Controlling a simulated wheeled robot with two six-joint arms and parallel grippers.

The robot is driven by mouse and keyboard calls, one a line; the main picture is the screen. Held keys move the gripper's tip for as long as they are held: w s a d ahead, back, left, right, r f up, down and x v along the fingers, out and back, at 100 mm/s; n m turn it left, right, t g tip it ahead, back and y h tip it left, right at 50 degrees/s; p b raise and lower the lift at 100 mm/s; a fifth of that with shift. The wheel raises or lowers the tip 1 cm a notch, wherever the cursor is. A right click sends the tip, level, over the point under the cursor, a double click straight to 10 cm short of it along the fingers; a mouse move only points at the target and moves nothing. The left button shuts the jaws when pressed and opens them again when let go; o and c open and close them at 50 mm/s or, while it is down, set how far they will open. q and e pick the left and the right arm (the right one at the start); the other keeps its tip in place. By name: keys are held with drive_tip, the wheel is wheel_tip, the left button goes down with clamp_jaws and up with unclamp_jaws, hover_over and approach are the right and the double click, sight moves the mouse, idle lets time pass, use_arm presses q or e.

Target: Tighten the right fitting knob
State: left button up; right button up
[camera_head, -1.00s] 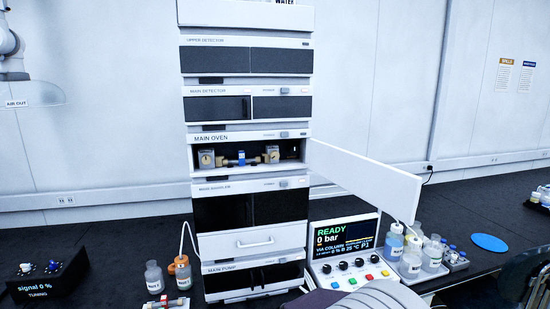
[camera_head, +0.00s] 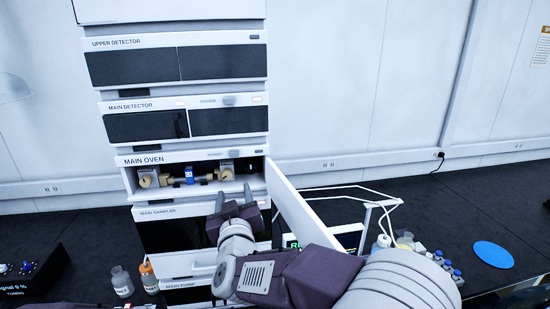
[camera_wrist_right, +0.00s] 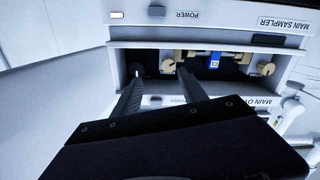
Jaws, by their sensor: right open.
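The main oven (camera_head: 140,160) is open, with a tan column line inside that has a blue middle piece (camera_head: 189,175). The right fitting knob (camera_head: 226,172) is a round tan knob at the right end of the line. It also shows in the upside-down right wrist view (camera_wrist_right: 168,67). The left fitting knob (camera_head: 146,179) is at the other end. My right gripper (camera_head: 233,193) is open and empty, just below and in front of the right knob. In the right wrist view its fingertips (camera_wrist_right: 160,76) point into the oven. My left gripper is out of view.
The open oven door (camera_head: 300,213) sticks out to the right, close beside my right arm. The main sampler (camera_head: 160,232) is below the oven. Bottles (camera_head: 122,281) stand at lower left and several vials (camera_head: 447,263) at right. A blue disc (camera_head: 493,255) lies on the bench.

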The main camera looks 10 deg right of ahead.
sight(227, 176)
drive_tip(key=w+p, duration=0.1)
drive_tip(key=w, duration=0.1)
drive_tip(key=w+a+p, duration=0.1)
drive_tip(key=w, duration=0.5)
drive_tip(key=shift+a+r+p, duration=0.1)
drive_tip(key=shift+a+p, duration=0.05)
drive_tip(key=shift+p, duration=0.25)
drive_tip(key=shift+w+a, duration=0.1)
drive_tip(key=shift+w, duration=0.2)
drive_tip(key=shift+a, duration=0.2)
drive_tip(key=shift+s+a, duration=0.15)
drive_tip(key=shift+s, duration=0.05)
drive_tip(key=shift+w+d, duration=0.1)
drive_tip(key=shift+d, duration=0.1)
drive_tip(key=c, duration=0.9)
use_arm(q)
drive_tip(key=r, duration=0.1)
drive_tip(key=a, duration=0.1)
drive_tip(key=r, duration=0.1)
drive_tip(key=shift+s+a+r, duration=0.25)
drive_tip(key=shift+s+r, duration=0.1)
use_arm(e)
clamp_jaws()
